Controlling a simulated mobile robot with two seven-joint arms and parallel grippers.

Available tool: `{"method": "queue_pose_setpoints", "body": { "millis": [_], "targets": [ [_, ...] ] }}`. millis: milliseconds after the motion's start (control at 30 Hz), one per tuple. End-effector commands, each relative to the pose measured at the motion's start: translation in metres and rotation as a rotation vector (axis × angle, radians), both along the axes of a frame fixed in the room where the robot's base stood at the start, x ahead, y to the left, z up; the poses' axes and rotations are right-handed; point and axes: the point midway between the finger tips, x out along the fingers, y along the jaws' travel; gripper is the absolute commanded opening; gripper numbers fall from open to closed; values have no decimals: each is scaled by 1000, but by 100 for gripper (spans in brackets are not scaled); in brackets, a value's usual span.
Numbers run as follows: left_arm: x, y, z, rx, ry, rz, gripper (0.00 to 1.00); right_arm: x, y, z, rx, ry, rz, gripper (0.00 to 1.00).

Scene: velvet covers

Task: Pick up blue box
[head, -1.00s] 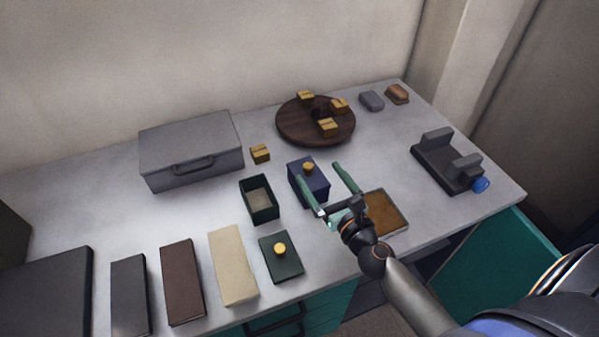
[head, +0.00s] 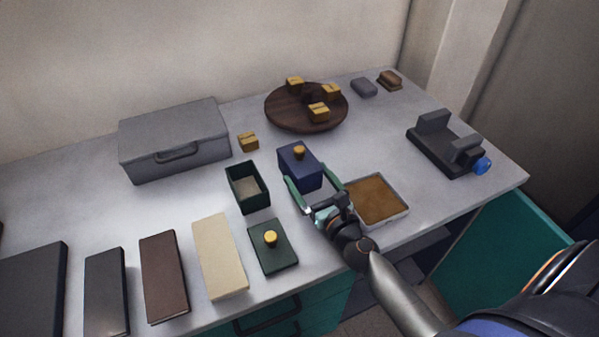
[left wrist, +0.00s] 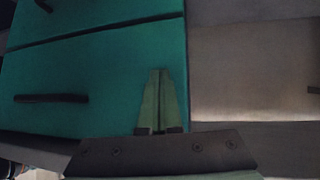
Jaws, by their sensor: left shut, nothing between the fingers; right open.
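The blue box (head: 300,169) stands upright on the grey table, its lid topped by a yellow knob (head: 299,152). My right gripper (head: 306,178) is open, its green fingers on either side of the box. One finger is at the box's left side and the other near its right side. I cannot tell whether they touch it. My left gripper (left wrist: 160,100) shows only in the left wrist view, shut and empty, in front of teal drawers (left wrist: 90,75).
An open dark green box (head: 247,194) stands left of the blue box, and its knobbed lid (head: 272,252) lies in front. A shallow tray (head: 378,222) lies right of my right gripper. A round wooden stand (head: 282,118) and a grey case (head: 172,148) stand behind.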

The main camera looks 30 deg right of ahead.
Motion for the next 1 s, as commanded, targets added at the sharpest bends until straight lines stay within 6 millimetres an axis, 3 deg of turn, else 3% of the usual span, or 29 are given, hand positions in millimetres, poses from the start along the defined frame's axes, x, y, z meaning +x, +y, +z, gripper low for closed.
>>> {"method": "queue_pose_setpoints", "body": {
  "millis": [300, 667, 1000],
  "targets": [
    [-5, 5, -3, 8, 11, 5, 0, 44, 0, 1, -1, -2, 1, 100],
    [-11, 5, -7, 9, 23, 6, 0, 51, -1, 1, -1, -1, 0, 100],
    [-10, 6, -6, 9, 20, 7, 0, 51, -1, 1, -1, -1, 0, 62]
  ]
}}
